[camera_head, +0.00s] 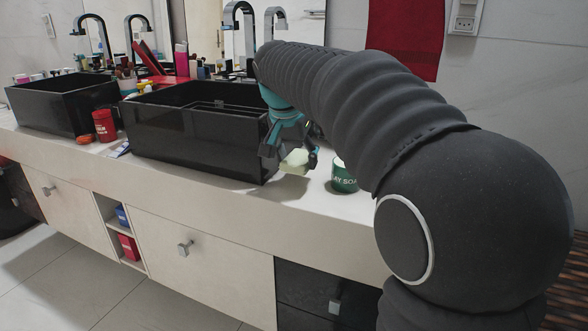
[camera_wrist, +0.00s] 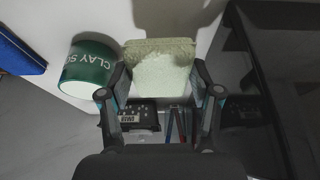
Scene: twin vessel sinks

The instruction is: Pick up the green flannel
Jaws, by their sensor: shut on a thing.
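The green flannel (camera_head: 295,160) is a small pale-green folded cloth, held between the fingers of my gripper (camera_head: 290,158) beside the front right corner of the right black sink. In the wrist view the flannel (camera_wrist: 160,68) shows its textured face between the two fingers of my gripper (camera_wrist: 160,92), which are shut on it. In the head view it appears slightly above the counter, but I cannot tell the exact gap. Part of the gripper is hidden behind my arm.
A dark green cup marked "CLAY SO..." (camera_head: 343,176) stands close to the right of the flannel. The right black sink (camera_head: 195,135) is to its left. A red tin (camera_head: 104,126) stands between the sinks. The white counter's (camera_head: 225,193) front edge is close.

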